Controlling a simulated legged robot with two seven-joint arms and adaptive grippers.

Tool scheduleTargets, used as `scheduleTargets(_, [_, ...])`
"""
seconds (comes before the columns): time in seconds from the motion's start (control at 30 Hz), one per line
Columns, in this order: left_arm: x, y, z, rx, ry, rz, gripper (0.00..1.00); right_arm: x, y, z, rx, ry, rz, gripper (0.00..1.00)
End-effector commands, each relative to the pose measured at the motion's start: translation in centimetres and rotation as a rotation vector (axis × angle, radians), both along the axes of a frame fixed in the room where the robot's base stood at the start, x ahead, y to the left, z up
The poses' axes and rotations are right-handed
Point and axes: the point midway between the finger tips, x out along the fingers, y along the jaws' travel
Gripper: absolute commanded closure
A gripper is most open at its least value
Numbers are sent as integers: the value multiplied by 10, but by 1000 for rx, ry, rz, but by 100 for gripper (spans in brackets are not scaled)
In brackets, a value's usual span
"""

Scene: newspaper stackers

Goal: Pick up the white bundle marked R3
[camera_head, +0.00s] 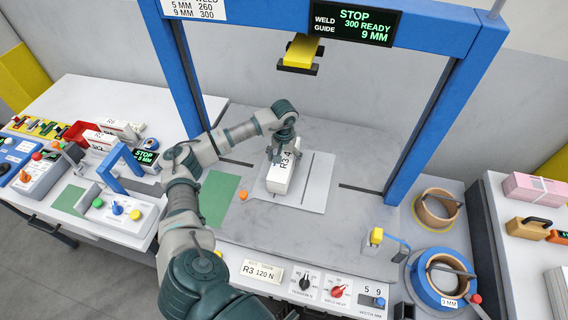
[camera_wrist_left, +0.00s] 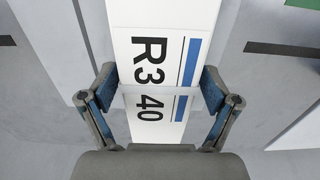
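The white bundle marked R3 (camera_head: 281,178) lies on a pale plate (camera_head: 317,188) on the grey bench under the blue frame. My left gripper (camera_head: 282,147) is directly over it and points down. In the left wrist view the bundle's top (camera_wrist_left: 157,30) shows "R3", "40" and blue stripes. The two fingers of my left gripper (camera_wrist_left: 159,88) stand at its opposite long edges, with no clear gap on either side. I cannot tell whether they press on it. The gripper hides part of the bundle's far end in the head view. My right gripper is not in view.
The blue frame (camera_head: 424,140) surrounds the work spot, with a yellow block (camera_head: 300,52) hanging above. Other white bundles (camera_head: 100,140) lie on the left table. Strap reels (camera_head: 437,208) stand at right. A card (camera_head: 262,272) reads R3 120 N.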

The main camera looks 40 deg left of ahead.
Motion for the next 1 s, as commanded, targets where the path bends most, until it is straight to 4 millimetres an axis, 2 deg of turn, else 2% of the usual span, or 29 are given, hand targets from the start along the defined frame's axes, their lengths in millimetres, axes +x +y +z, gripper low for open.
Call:
scheduleTargets(0.03, [0, 0, 0, 0, 0, 0, 35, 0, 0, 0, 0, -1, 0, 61])
scheduleTargets(0.2, [0, 0, 0, 0, 0, 0, 78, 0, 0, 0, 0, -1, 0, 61])
scheduleTargets(0.3, [1, 0, 1, -1, -3, 0, 99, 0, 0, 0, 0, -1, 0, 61])
scheduleTargets(0.67, [1, 0, 5, -1, -3, 1, 99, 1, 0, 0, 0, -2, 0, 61])
scheduleTargets(1.0, [1, -1, 34, 0, -7, 1, 99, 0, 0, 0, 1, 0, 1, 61])
